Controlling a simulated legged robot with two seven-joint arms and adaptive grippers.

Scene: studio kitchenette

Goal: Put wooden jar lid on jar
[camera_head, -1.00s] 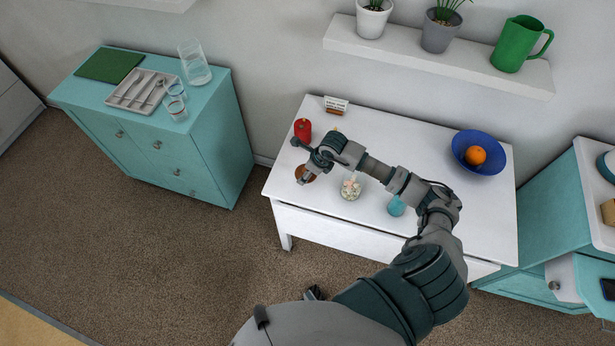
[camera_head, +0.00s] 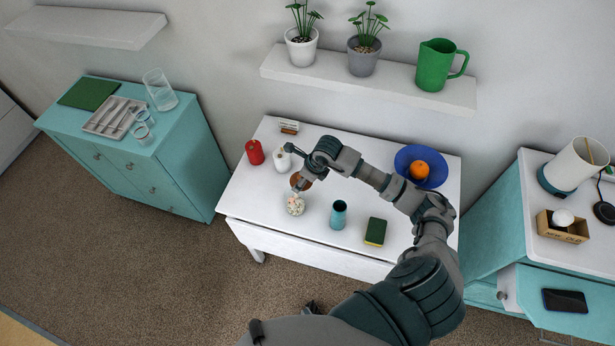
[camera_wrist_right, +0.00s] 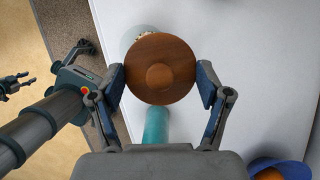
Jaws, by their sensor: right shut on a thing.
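My right gripper (camera_head: 300,183) is shut on the round brown wooden lid (camera_head: 306,175), holding it above the white table. In the right wrist view the lid (camera_wrist_right: 160,68), with its central knob, sits between both fingers. The jar (camera_head: 296,205) is glass with pale contents and stands upright on the table. In the head view it shows just below the lid, its top partly hidden by the gripper. In the wrist view the jar (camera_wrist_right: 133,37) shows partly behind the lid, off to the upper left. My left gripper (camera_wrist_right: 17,86) seems to show small at the wrist view's left edge.
A red shaker (camera_head: 254,152) and a white one (camera_head: 282,160) stand left of the lid. A teal cup (camera_head: 338,215), a sponge (camera_head: 375,232) and a blue bowl (camera_head: 404,158) with an orange (camera_head: 419,169) are to the right. A shelf (camera_head: 370,82) hangs behind.

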